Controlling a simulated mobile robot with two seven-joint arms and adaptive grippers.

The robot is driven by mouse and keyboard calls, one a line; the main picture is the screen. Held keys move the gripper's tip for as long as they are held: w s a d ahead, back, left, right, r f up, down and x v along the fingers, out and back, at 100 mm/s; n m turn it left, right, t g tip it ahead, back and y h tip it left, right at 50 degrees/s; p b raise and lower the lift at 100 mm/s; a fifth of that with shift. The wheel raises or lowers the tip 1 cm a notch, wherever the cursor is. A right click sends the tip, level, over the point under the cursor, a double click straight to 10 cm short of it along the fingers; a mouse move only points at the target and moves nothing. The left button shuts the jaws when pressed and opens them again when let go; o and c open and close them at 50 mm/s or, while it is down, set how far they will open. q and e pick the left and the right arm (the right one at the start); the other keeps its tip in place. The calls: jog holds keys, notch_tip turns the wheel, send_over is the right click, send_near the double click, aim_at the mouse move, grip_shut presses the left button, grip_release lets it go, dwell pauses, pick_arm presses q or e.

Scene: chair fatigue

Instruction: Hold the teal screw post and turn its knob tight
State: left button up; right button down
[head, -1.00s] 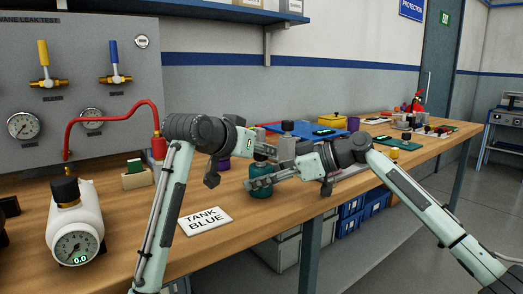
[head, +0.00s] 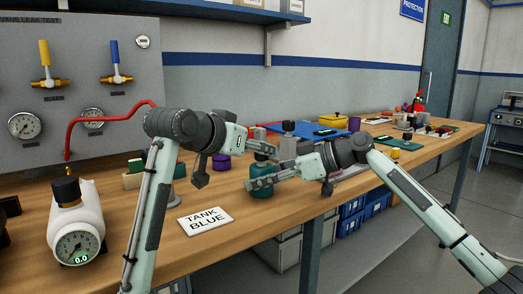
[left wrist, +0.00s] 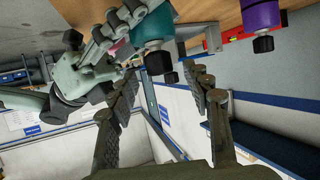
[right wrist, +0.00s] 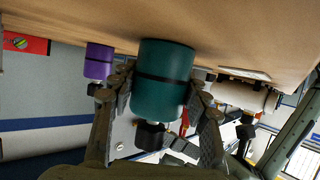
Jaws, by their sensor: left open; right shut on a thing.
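The teal screw post (head: 262,189) stands on the bench with a black knob on top. My right gripper (head: 253,184) is shut around the post's body, one finger on each side; the right wrist view shows the teal post (right wrist: 162,85) and its black knob (right wrist: 150,135). My left gripper (head: 267,152) is at knob height in the head view and partly covers the knob. In the left wrist view, its open fingers (left wrist: 165,82) have nothing between them, and the knob (left wrist: 158,62) appears just beyond the fingertips.
A purple post (head: 221,162) stands behind the left gripper; it also shows in the right wrist view (right wrist: 98,62). A "TANK BLUE" card (head: 205,220) lies in front. A white gauge tank (head: 86,218) stands at left.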

pick_arm(q)
jog(key=v, duration=0.8)
jog(key=shift+s+a, duration=0.2)
jog(key=shift+s, duration=0.05)
jog(key=s+d+n+t+y, duration=0.1)
jog(key=d+n+y, duration=0.7)
jog(key=n+y, duration=0.15)
jog(key=shift+m+t+y, duration=0.25)
jog(key=shift+t+y, duration=0.05)
jog(key=shift+y, duration=0.05)
jog(key=x, duration=1.1)
jog(key=shift+w+f, duration=0.2)
jog(key=shift+c, duration=0.4)
grip_shut()
